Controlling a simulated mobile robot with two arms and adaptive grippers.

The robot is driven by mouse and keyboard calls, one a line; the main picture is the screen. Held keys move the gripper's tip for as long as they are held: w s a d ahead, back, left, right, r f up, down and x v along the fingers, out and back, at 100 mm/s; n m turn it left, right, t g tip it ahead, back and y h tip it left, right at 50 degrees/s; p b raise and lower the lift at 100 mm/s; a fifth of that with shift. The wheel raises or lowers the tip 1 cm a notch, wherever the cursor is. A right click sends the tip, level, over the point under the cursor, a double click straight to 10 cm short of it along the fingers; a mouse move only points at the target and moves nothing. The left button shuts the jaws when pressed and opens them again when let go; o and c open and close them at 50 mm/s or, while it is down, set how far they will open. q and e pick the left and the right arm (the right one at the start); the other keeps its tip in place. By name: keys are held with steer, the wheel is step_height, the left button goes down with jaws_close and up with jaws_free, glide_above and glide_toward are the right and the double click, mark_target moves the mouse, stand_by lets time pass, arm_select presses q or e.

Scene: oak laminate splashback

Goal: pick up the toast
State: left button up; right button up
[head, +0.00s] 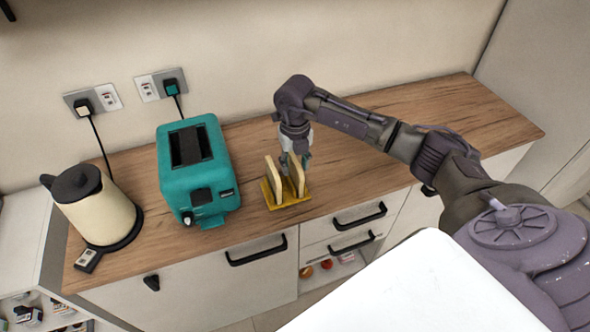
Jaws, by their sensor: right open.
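Two pale slices of toast stand upright in a small yellow rack (273,203) on the wooden worktop. One slice of toast (273,181) is on the left and the other slice of toast (297,176) is on the right. My right gripper (295,160) points down at the rack, close to the top of the right slice. It is open, and its fingers are partly hidden around the toast, so I cannot tell whether they touch it. My left gripper is not in view.
A teal toaster (198,172) stands left of the rack, with a cream kettle (99,211) farther left. Sockets with plugs (92,101) are on the wall behind. The worktop (452,112) is clear to the right, under my arm. Drawer handles (256,250) line the front.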

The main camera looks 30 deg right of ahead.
step_height(320, 180, down, 2)
steer(key=shift+f, duration=0.3)
steer(key=shift+c, duration=1.1)
jaws_close()
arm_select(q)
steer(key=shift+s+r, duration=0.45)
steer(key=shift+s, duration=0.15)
arm_select(e)
steer(key=shift+r, duration=0.1)
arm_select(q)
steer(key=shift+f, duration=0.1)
arm_select(e)
steer(key=shift+w+r, duration=0.1)
step_height(320, 180, up, 4)
steer(key=shift+f+b, duration=0.1)
steer(key=shift+b, duration=0.8)
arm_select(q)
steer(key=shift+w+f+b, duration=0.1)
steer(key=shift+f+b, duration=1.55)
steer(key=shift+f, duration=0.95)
arm_select(e)
steer(key=s+d+r, duration=0.6)
steer(key=s+r, duration=0.1)
steer(key=s, duration=0.3)
